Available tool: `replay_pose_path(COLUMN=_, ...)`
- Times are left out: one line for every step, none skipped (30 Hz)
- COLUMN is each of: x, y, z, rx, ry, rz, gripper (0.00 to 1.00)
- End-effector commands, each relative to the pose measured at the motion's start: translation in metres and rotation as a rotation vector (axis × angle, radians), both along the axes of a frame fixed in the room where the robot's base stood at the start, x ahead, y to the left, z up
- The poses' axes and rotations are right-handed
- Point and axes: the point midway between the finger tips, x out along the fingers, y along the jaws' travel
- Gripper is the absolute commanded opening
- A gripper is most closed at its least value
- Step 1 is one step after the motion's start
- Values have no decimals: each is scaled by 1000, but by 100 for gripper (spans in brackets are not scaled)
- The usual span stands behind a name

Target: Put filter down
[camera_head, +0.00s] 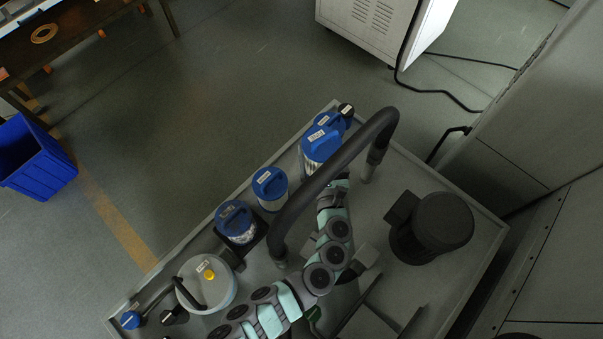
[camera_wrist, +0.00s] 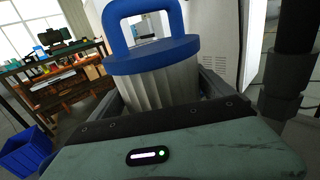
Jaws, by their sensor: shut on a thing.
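A pleated, pale filter (camera_wrist: 165,84) with a blue cap and a blue loop handle stands upright between the fingers of my gripper (camera_wrist: 162,94) in the wrist view. The gripper is shut on it. In the head view this filter (camera_head: 320,145) is at the upper end of the grey bench top, at the tip of my arm. Its lower end is hidden, so I cannot tell whether it touches anything. Two more blue-capped canisters (camera_head: 270,186) and (camera_head: 235,220) stand to its lower left. The left one sits in a dark holder.
A thick black hose (camera_head: 345,158) arches close beside the held filter. A dark motor (camera_head: 432,228) stands on the right of the bench top (camera_head: 385,180). A whitish round tank (camera_head: 207,283) stands lower left. Another blue-capped part (camera_head: 330,121) is just behind the filter.

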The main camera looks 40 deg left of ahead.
Motion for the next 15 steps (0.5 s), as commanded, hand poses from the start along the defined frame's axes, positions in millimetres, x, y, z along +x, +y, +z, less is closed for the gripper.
replay_pose_path(x=1, y=12, z=7, rx=0, ry=-11, rz=34, gripper=19)
replay_pose_path(x=0, y=19, z=12, rx=1, ry=-11, rz=54, gripper=19)
replay_pose_path(x=0, y=27, z=18, rx=1, ry=-12, rz=78, gripper=19)
replay_pose_path(x=0, y=33, z=24, rx=-1, ry=-14, rz=96, gripper=19)
replay_pose_path(x=-1, y=39, z=28, rx=0, ry=-14, rz=113, gripper=19)
replay_pose_path(x=-2, y=46, z=34, rx=0, ry=-14, rz=137, gripper=19)
replay_pose_path(x=-3, y=52, z=38, rx=0, ry=-12, rz=153, gripper=19)
replay_pose_path(x=-4, y=57, z=42, rx=0, ry=-12, rz=170, gripper=19)
replay_pose_path(x=-5, y=63, z=46, rx=0, ry=-11, rz=189, gripper=19)
replay_pose_path(x=-6, y=67, z=50, rx=-1, ry=-10, rz=203, gripper=19)
replay_pose_path(x=-6, y=71, z=53, rx=-1, ry=-10, rz=214, gripper=19)
replay_pose_path(x=-8, y=75, z=56, rx=0, ry=-8, rz=226, gripper=19)
replay_pose_path(x=-8, y=77, z=58, rx=0, ry=-7, rz=234, gripper=19)
replay_pose_path(x=-9, y=79, z=59, rx=1, ry=-6, rz=239, gripper=19)
replay_pose_path(x=-9, y=81, z=58, rx=1, ry=-4, rz=246, gripper=19)
